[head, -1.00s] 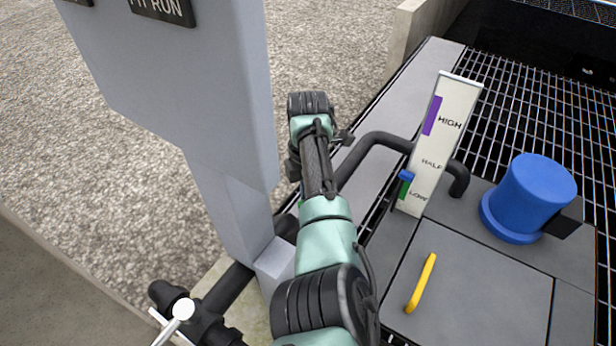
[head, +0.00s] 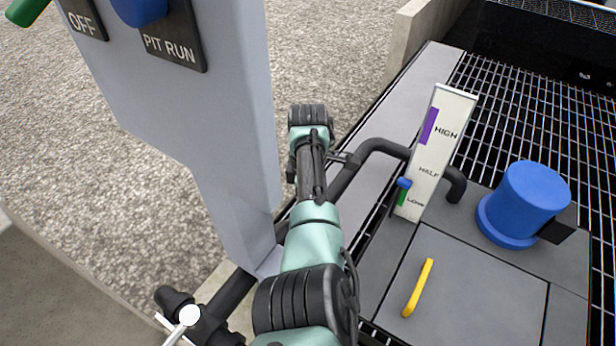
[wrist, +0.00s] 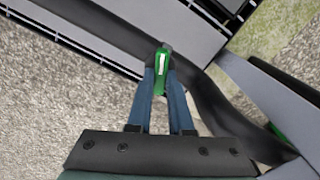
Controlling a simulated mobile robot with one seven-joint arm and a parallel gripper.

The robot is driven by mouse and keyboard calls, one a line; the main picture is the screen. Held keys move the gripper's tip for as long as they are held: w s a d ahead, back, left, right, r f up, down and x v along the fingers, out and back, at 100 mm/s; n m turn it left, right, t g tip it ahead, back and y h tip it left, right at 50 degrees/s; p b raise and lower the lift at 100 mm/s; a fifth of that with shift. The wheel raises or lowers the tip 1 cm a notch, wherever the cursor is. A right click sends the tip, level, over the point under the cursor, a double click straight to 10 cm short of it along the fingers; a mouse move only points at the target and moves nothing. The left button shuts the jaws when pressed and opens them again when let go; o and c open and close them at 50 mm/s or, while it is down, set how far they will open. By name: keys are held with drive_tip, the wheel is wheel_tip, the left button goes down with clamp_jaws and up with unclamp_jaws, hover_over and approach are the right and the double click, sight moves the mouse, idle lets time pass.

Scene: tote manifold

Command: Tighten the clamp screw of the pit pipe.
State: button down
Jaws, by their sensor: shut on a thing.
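In the wrist view, my gripper (wrist: 161,76) is shut on a green clamp screw handle (wrist: 160,88) with a white stripe. The handle stands at the dark pit pipe (wrist: 195,84), with the blue fingers on either side of it. The pipe crosses the wrist view diagonally. In the head view, the pipe (head: 372,152) passes behind my arm. My arm hides the gripper and the handle there. The screw's thread and the clamp's gap cannot be made out.
A grey control post (head: 215,150) with OFF and PIT RUN labels stands left of my arm. A level gauge (head: 437,150), a blue motor (head: 530,195) and a yellow handle (head: 418,288) are on the deck to the right. A white-knobbed valve (head: 189,315) is at lower left. Open grating lies beyond.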

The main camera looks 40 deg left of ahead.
drive_tip(key=m, duration=0.5)
drive_tip(key=shift+w+p, duration=0.1)
drive_tip(key=shift+p, duration=0.25)
idle(0.4)
drive_tip(key=c, duration=0.8)
unclamp_jaws()
drive_tip(key=shift+r, duration=0.1)
wheel_tip(320, 180, up, 13)
drive_tip(key=p, duration=0.3)
drive_tip(key=shift+p, duration=0.4)
